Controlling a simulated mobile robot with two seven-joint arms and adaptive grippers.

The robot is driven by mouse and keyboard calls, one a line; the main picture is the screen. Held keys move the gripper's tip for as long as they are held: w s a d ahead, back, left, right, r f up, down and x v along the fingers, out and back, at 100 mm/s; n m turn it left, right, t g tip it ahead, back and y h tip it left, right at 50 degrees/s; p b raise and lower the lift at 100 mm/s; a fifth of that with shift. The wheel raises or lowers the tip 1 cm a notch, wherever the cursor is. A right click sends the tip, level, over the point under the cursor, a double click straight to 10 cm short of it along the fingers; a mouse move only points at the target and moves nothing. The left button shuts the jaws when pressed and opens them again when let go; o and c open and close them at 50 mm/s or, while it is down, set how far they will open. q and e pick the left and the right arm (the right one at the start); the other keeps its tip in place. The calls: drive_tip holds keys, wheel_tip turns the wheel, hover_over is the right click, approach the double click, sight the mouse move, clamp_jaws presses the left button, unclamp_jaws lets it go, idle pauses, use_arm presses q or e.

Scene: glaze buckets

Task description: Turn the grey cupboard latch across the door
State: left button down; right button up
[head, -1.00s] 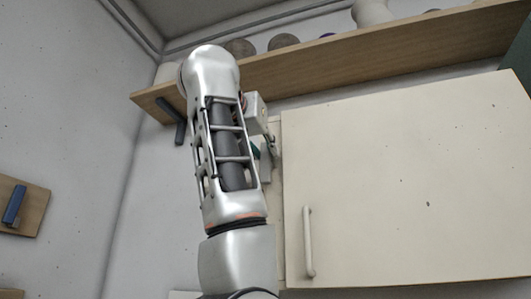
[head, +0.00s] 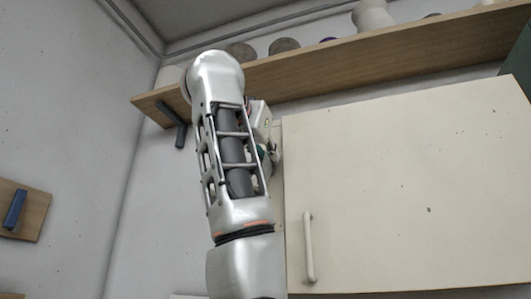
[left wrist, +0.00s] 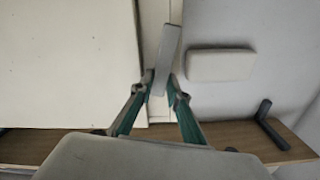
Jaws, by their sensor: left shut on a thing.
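The grey latch (left wrist: 164,60) shows in the left wrist view as a flat bar. It lies nearly lengthwise along the cupboard's side edge, slightly tilted, beside the door. My left gripper (left wrist: 156,84) is shut on the latch, with one green-and-grey finger on each side near its lower end in that view. The cream cupboard door (head: 400,190) fills the right of the head view and also shows at left in the wrist view (left wrist: 65,70). In the head view my forearm and wrist hide the latch and most of the left gripper (head: 268,158). My right gripper is not in view.
A wooden shelf (head: 330,62) with pots runs above the cupboard. A dark bracket (head: 179,134) hangs under its left end. The door has a pale vertical handle (head: 308,247). A pale block (left wrist: 220,65) sits on the wall beside the latch.

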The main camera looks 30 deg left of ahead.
use_arm(q)
drive_tip(key=c, duration=2.2)
unclamp_jaws()
drive_tip(key=shift+w+f, duration=0.1)
drive_tip(key=shift+w, duration=0.05)
drive_tip(key=shift+a+n, duration=0.1)
drive_tip(key=shift+n, duration=0.2)
